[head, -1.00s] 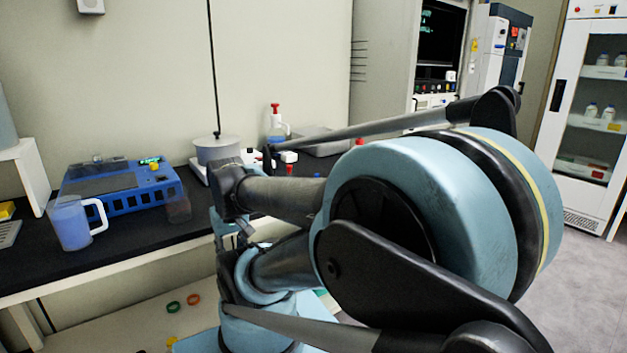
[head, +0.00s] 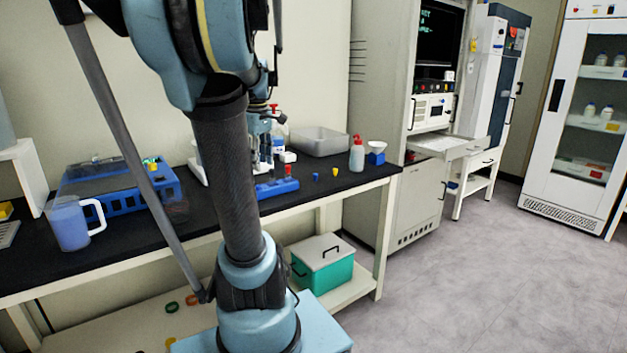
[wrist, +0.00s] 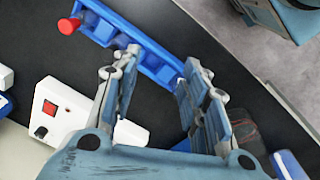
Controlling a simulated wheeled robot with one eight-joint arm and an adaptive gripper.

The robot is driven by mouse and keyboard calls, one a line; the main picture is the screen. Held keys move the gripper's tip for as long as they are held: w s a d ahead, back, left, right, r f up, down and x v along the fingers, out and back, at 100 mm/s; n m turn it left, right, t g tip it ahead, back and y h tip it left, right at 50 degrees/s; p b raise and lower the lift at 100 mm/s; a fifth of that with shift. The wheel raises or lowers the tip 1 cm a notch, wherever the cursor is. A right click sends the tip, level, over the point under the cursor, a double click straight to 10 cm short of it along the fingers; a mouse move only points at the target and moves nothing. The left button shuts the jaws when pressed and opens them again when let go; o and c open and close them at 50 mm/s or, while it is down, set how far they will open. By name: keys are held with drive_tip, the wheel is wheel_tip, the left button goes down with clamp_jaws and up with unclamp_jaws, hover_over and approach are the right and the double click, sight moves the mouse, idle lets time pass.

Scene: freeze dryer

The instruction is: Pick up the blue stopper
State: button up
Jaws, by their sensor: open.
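A small blue stopper (head: 315,176) stands on the black bench top, right of the blue rack (head: 272,188). A yellow stopper (head: 335,171) is just right of it. My gripper (head: 263,155) points down over the bench near the rack. In the wrist view my gripper (wrist: 157,66) is open and empty, its fingers spread above the rack. I cannot clearly make out the blue stopper in the wrist view.
A white device with a red switch (wrist: 50,108) lies left of my fingers. A red-capped bottle (head: 357,154), a blue-and-white funnel piece (head: 376,152) and a grey tray (head: 319,141) stand further along the bench. A blue ice-box-like unit (head: 110,190) and a jug (head: 72,222) are at left.

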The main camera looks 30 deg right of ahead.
drive_tip(key=w+d+r+n, duration=0.2)
drive_tip(key=w+d+r, duration=0.2)
drive_tip(key=d, duration=0.6)
drive_tip(key=r+n, duration=0.1)
drive_tip(key=n, duration=0.1)
hover_over(315, 174)
drive_tip(key=shift+g, duration=0.4)
wheel_tip(315, 174, down, 17)
drive_tip(key=shift+w+d+r, duration=0.1)
drive_tip(key=shift+r, duration=0.05)
drive_tip(key=c, duration=0.8)
